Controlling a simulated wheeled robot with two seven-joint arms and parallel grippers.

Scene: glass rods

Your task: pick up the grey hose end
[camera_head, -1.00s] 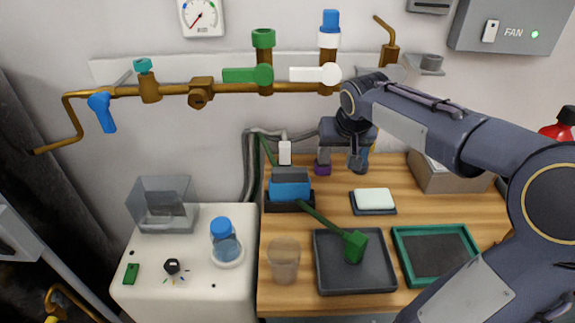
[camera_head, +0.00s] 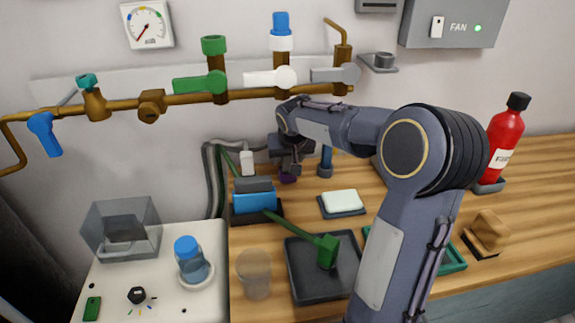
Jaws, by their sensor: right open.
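Grey hoses (camera_head: 209,185) run up the wall behind the bench, and one bends right toward my right gripper. I cannot make out a free grey hose end; it may be behind the gripper. My right gripper (camera_head: 291,170) points down at the back of the wooden bench, directly above or in front of a small purple piece (camera_head: 288,179). Its jaws are open, and I see nothing held between them. My left gripper is out of view.
A blue post (camera_head: 325,161) stands close right of the gripper. A white plug (camera_head: 247,163) and a blue-and-grey block (camera_head: 254,201) are to its left. A white pad (camera_head: 343,201), a dark tray (camera_head: 302,290) and a clear cup (camera_head: 254,285) stand in front. Brass pipes (camera_head: 190,98) run above.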

